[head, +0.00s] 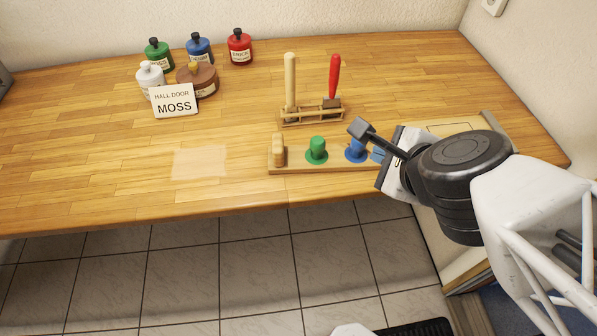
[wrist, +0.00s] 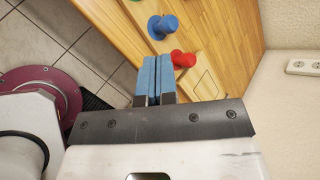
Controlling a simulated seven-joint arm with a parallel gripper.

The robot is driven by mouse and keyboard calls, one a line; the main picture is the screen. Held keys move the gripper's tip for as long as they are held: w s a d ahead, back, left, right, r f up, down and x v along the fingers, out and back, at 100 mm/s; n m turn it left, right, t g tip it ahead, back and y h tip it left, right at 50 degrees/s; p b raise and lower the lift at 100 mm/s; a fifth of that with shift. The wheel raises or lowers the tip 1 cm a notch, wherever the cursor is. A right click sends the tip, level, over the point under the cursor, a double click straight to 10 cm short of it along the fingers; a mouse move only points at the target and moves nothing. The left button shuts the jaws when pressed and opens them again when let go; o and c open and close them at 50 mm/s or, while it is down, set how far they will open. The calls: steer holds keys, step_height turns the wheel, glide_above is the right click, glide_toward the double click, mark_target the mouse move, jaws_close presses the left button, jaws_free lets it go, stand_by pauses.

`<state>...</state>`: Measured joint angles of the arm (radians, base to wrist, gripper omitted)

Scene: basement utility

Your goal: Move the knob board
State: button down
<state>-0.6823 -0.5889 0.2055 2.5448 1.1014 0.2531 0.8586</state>
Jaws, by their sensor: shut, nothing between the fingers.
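The knob board (head: 297,169) is a long wooden strip near the front edge of the bench. A pale wooden handle (head: 279,150) stands at its left end, then a green knob (head: 316,150) and a blue knob (head: 355,150). A red knob (wrist: 183,59) shows in the wrist view; in the head view my arm hides it and the board's right end. My gripper (wrist: 153,80) has blue fingers, shut and empty, over the board's right part near the red knob. Whether they touch it is unclear. A pale rectangular patch (head: 200,162) lies on the bench left of the board.
Behind the board stands a wooden rack (head: 312,116) with two upright tools. A card reading HALL DOOR MOSS (head: 175,101) stands at the back left before several paint containers, including a green one (head: 159,54). The bench's front left is clear; tiled floor lies below.

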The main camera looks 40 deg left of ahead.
mark_target(296, 171)
steer(key=s+a+f+m+h, duration=0.1)
steer(key=s+a+f+m, duration=0.5)
steer(key=s+m, duration=0.4)
steer(key=shift+s+a+f+m+h, duration=0.15)
steer(key=shift+a+f+m+h, duration=0.35)
steer(key=shift+m, duration=1)
steer(key=shift+f, duration=0.3)
steer(key=shift+x, duration=4.85)
steer(key=shift+w+a+r, duration=0.2)
steer(key=shift+w+a, duration=1.25)
steer(key=shift+a, duration=0.1)
